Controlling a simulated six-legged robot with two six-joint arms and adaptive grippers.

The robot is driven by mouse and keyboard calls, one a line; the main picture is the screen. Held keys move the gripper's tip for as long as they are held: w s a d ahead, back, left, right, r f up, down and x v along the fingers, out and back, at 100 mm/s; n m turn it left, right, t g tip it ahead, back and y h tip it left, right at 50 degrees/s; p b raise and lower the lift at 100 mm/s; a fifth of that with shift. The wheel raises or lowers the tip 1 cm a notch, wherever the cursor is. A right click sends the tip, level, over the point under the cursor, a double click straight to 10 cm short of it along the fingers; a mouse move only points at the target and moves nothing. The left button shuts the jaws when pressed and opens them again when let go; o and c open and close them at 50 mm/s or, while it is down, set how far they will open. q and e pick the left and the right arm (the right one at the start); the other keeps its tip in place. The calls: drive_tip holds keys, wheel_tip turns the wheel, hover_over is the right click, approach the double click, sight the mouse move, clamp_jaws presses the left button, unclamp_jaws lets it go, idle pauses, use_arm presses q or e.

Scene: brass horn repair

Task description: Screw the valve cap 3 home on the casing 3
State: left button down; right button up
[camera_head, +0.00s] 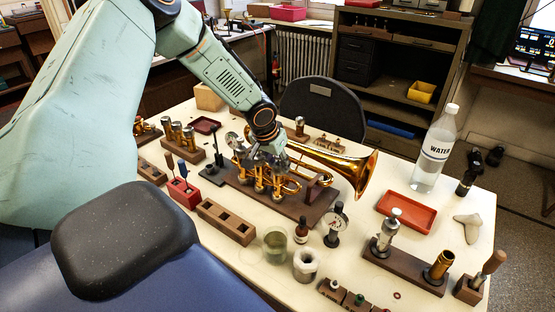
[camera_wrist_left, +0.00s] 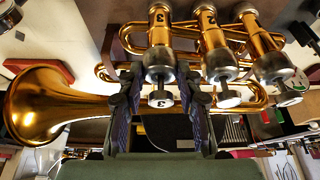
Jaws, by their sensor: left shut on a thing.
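The brass horn lies in a dark wooden stand (camera_head: 300,204) on the table in the head view. In the left wrist view, casing 3 (camera_wrist_left: 160,28) is a brass tube marked 3, and silver valve cap 3 (camera_wrist_left: 160,68) is at its end. My left gripper (camera_wrist_left: 160,76) is shut on the cap, one finger on each side. In the head view my left gripper (camera_head: 269,152) is over the horn's valves and hides part of them. I cannot tell whether the cap is fully seated. My right gripper is not in view.
The horn's bell (camera_head: 362,176) extends right of the valves. A dial gauge (camera_head: 335,224), a glass of liquid (camera_head: 276,244) and a dark bottle (camera_head: 301,231) stand in front of the stand. A red tray (camera_head: 407,212) and water bottle (camera_head: 435,150) are at right. Wooden blocks line the left.

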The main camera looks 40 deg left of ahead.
use_arm(q)
drive_tip(key=shift+m+p, duration=0.3)
drive_tip(key=shift+p, duration=0.25)
drive_tip(key=shift+m+h+b, duration=0.3)
drive_tip(key=shift+m+b, duration=0.05)
drive_tip(key=shift+m, duration=0.35)
drive_tip(key=shift+a+m+h+b, duration=0.1)
drive_tip(key=shift+m+h+b, duration=0.4)
drive_tip(key=shift+m+b, duration=1.3)
drive_tip(key=shift+n+b, duration=0.6)
drive_tip(key=shift+f+m+b, duration=0.1)
drive_tip(key=shift+m+b, duration=0.3)
drive_tip(key=shift+b, duration=0.3)
drive_tip(key=shift+a+m+g+h+b, duration=0.15)
drive_tip(key=shift+m+h+b, duration=0.25)
drive_tip(key=shift+m+b, duration=0.7)
drive_tip(key=shift+m+g+h+b, duration=0.25)
drive_tip(key=shift+m+h+b, duration=0.15)
drive_tip(key=shift+m+b, duration=0.65)
drive_tip(key=shift+b, duration=0.45)
